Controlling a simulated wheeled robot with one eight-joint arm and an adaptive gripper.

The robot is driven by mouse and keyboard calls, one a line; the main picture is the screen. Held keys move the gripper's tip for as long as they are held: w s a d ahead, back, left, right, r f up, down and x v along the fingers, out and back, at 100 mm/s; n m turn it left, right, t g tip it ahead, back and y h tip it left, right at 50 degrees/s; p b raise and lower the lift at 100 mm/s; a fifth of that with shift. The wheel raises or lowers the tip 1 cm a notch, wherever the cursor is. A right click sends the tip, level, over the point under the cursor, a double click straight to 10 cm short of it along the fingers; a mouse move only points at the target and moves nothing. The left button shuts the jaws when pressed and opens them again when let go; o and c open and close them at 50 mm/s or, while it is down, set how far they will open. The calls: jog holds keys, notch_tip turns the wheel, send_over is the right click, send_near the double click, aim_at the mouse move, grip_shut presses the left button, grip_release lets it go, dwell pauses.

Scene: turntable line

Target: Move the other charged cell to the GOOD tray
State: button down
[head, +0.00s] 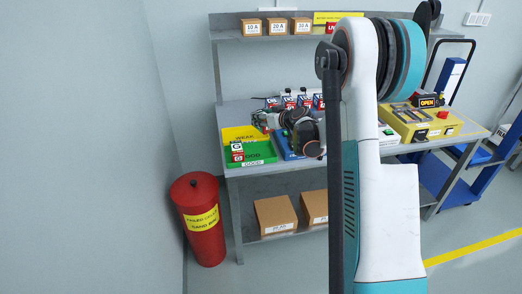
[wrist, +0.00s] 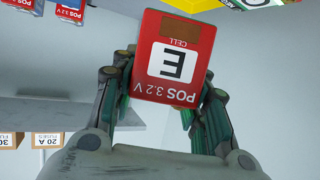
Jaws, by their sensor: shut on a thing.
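My gripper (head: 262,120) is above the left part of the bench, over the trays. In the wrist view my gripper (wrist: 165,95) is shut on a red cell (wrist: 201,58), marked E and POS 3.2 V, upside down in that picture. I cannot make this cell out in the head view. The green GOOD tray (head: 262,152) is at the bench's front left, below my gripper. A red cell (head: 237,157) with a G label is at its left end. The yellow WEAK tray (head: 232,134) is just behind it.
Several red cells (head: 304,101) stand at the back of the bench. A blue item (head: 284,151) is right of the GOOD tray, partly hidden by my arm. A yellow unit (head: 415,124) with an OPEN sign is at right. A shelf (head: 228,34) with boxes is above; a red bin (head: 205,240) stands left.

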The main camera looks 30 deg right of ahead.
notch_tip(320, 180, down, 13)
jog(key=b, duration=0.4)
jog(key=c, duration=0.9)
grip_release()
jog(key=shift+f, duration=0.15)
jog(key=shift+c, duration=0.2)
jog(key=shift+s+r, duration=0.1)
jog(key=shift+r, duration=0.15)
jog(key=p+v, duration=0.3)
jog(key=v, duration=0.8)
jog(key=shift+s+p, duration=0.4)
